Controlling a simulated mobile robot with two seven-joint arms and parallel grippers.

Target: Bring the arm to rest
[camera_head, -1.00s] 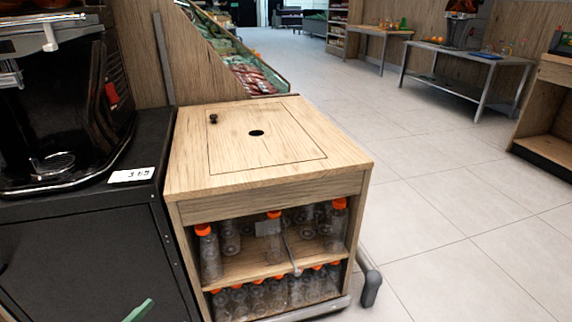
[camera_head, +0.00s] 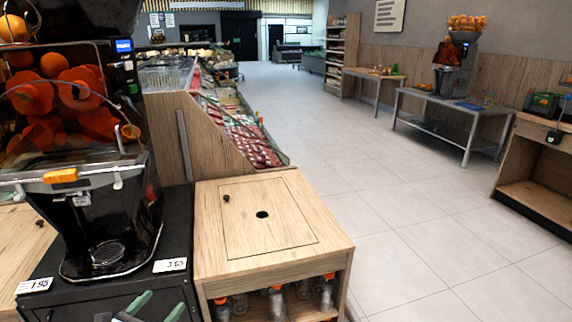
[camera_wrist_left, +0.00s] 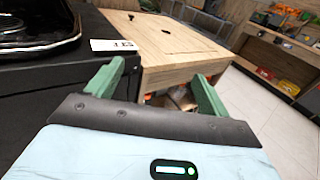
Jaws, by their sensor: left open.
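My left gripper (camera_head: 155,308) shows at the bottom edge of the head view, its two green fingers apart. In the left wrist view my left gripper (camera_wrist_left: 158,88) is open with nothing between its fingers. It is in front of the black cabinet and the wooden cabinet (camera_head: 230,262). My right gripper is not in view.
An orange juicer (camera_head: 75,130) stands on the black cabinet (camera_head: 180,230) at the left. Bottles with orange caps (camera_head: 276,303) stand inside the wooden cabinet. Tables (camera_head: 450,108) stand at the far right. The tiled floor (camera_head: 400,200) between is clear.

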